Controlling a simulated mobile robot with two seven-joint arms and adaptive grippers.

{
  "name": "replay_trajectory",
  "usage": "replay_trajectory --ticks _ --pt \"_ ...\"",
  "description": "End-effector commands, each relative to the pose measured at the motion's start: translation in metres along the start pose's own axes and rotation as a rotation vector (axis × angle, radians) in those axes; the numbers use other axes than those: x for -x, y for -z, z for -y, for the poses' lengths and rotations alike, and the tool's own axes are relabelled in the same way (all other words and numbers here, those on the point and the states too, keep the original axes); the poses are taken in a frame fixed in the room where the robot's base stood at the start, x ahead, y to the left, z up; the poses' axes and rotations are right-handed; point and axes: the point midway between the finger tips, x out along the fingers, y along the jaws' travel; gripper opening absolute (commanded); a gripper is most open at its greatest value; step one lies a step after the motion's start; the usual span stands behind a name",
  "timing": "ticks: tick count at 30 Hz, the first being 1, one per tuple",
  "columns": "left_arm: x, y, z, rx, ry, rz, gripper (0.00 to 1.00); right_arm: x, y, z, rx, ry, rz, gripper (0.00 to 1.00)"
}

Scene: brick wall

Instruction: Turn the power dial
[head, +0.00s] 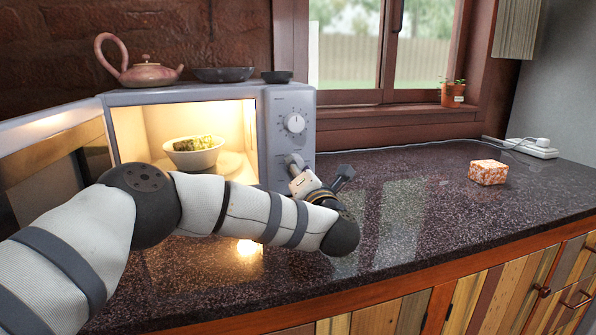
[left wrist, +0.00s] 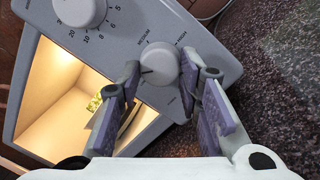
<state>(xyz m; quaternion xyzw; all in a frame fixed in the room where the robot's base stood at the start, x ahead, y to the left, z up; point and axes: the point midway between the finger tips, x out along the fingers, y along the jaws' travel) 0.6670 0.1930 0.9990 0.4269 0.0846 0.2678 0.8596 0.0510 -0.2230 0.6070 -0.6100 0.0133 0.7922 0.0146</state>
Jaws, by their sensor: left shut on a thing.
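The power dial (left wrist: 159,64) is a round grey knob on the microwave panel, with power labels around it, in the left wrist view. My left gripper (left wrist: 161,78) has one finger on each side of this dial and is shut on it. In the head view my left gripper (head: 295,163) reaches the lower part of the microwave's control panel and hides the power dial there. The microwave (head: 286,98) is grey, lit inside, with its door open to the left. My right gripper is in neither view.
A numbered timer dial (head: 294,123) sits above the power dial. A bowl of food (head: 194,157) stands inside the microwave. A teapot (head: 139,71) and dark dishes (head: 223,75) stand on top. The speckled counter (head: 430,200) is mostly clear, with an orange-white box (head: 488,172) at right.

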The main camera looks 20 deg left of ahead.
Motion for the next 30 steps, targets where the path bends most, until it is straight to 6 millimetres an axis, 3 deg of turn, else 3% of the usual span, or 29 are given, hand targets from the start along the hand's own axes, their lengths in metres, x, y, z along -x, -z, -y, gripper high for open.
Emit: replay_trajectory --ticks 1,3,14,24,30 --pt "0.0 -0.002 -0.002 0.002 -0.003 0.002 0.37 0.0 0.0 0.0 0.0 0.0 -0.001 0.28" --pt "0.0 -0.001 -0.002 0.002 -0.003 0.002 0.52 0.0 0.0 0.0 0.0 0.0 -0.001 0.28" --pt "0.007 -0.001 0.0 0.0 0.001 0.002 0.52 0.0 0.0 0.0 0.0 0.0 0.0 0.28" --pt "0.091 -0.001 0.0 0.0 0.002 0.004 0.52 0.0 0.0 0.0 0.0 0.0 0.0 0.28" --pt "0.118 -0.001 -0.001 0.0 -0.001 0.001 0.52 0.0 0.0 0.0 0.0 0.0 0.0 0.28"
